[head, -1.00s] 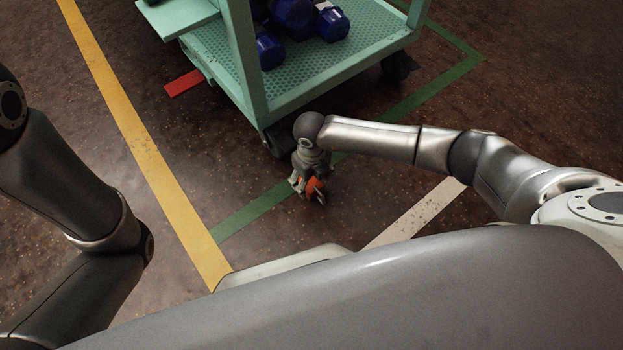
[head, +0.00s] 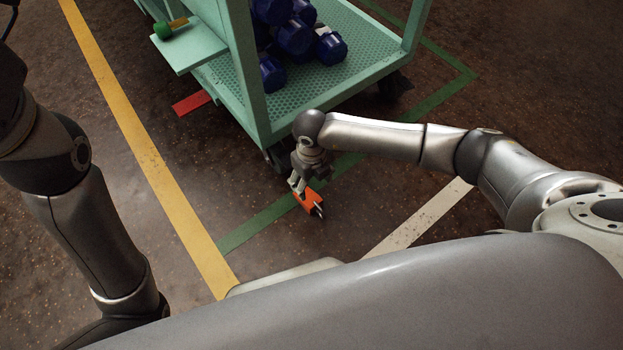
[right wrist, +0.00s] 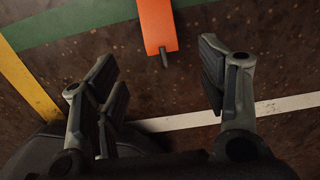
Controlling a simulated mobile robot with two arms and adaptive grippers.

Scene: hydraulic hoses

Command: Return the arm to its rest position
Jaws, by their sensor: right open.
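My right arm (head: 375,138) reaches left across the head view from its shoulder at the right edge. Its gripper (head: 298,184) points down beside the cart's near corner. In the right wrist view its fingers (right wrist: 158,60) are spread wide with nothing between them. An orange block-like object (head: 309,202) with a dark tip shows just past the fingers. The orange object (right wrist: 157,25) also lies beyond the fingertips in the wrist view. Whether it rests on the floor I cannot tell. My left arm (head: 85,220) is at the left; its gripper is out of view.
A green cart (head: 345,75) with several blue hexagonal objects (head: 294,37) stands close behind the right gripper. A green fitting (head: 162,30) sits on its side shelf. A red strip (head: 191,103) lies on the floor by it. Floor with painted lines is open in front.

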